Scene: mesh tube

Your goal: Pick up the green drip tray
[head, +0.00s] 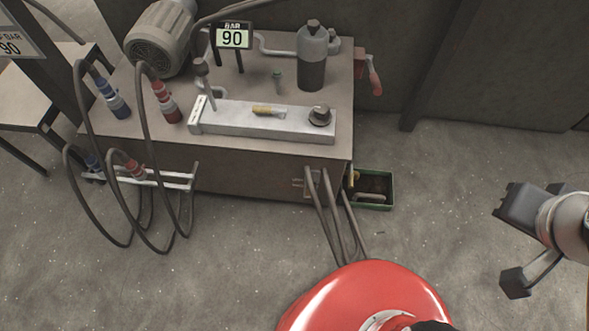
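The green drip tray (375,207) sits on the concrete floor at the right end of the grey hydraulic unit. It is a shallow rectangular tray with a green rim and a dark inside, with a small pale piece near its front. Its left side is partly hidden by the unit and the hoses. My gripper (508,242) is at the right of the head view, to the right of the tray and clear of it. Its two dark fingers are spread wide apart with nothing between them.
The hydraulic unit (240,164) bears a motor, a gauge reading 90, a bottle and a metal block. Dark hoses (334,222) hang down just left of the tray. A red-handled lever (373,75) juts from the unit's right side. The floor between tray and gripper looks clear.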

